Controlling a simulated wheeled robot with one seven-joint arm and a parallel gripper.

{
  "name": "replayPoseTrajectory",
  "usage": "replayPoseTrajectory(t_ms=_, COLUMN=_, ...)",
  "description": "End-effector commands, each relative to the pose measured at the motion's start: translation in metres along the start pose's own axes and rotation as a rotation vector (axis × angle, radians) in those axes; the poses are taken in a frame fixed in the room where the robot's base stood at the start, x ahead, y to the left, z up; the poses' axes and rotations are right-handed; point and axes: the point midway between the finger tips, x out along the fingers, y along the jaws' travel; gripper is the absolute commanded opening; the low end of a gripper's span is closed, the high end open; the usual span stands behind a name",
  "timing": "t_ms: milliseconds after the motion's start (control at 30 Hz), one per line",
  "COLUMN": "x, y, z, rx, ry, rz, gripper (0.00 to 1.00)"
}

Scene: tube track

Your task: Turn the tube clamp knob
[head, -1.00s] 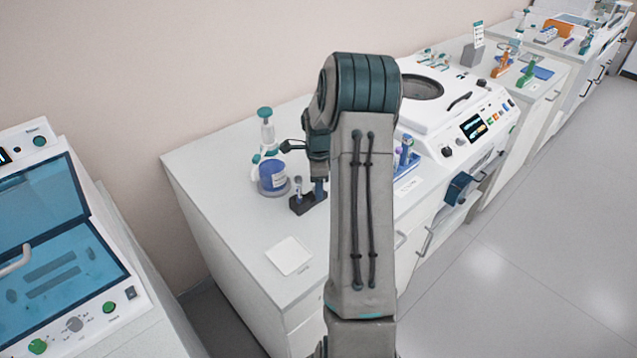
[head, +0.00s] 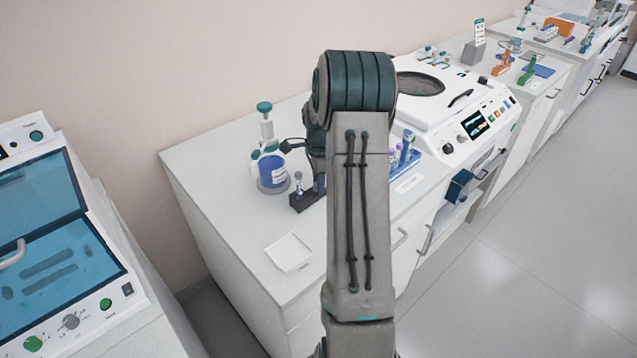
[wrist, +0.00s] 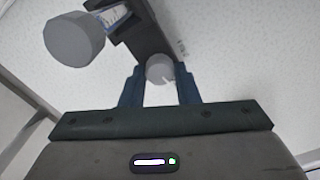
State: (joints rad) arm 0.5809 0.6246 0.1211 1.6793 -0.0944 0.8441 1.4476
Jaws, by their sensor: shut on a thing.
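The tube clamp is a dark block (head: 306,201) on the white bench, left of my arm. A small upright tube (head: 298,183) stands at its left end. In the wrist view the dark clamp body (wrist: 142,30) runs toward my fingers, with the tube's grey cap (wrist: 75,38) at the upper left. The round light-grey knob (wrist: 160,67), with a pale mark on its face, sits between the blue fingertips. My gripper (wrist: 160,75) is shut on this knob. In the head view my arm hides most of the gripper and the knob.
A blue tube rack (head: 407,165) and a white centrifuge (head: 440,95) are to the right. Bare bench (head: 225,180) lies to the left.

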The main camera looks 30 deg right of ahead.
Motion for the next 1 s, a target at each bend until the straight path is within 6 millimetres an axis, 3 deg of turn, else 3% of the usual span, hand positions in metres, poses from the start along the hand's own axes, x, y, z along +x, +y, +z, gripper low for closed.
replayPoseTrajectory(t_ms=1000, x=-0.0003, y=-0.0025, z=0.0004, rx=-0.959, ry=0.003, rz=-0.004, gripper=0.06)
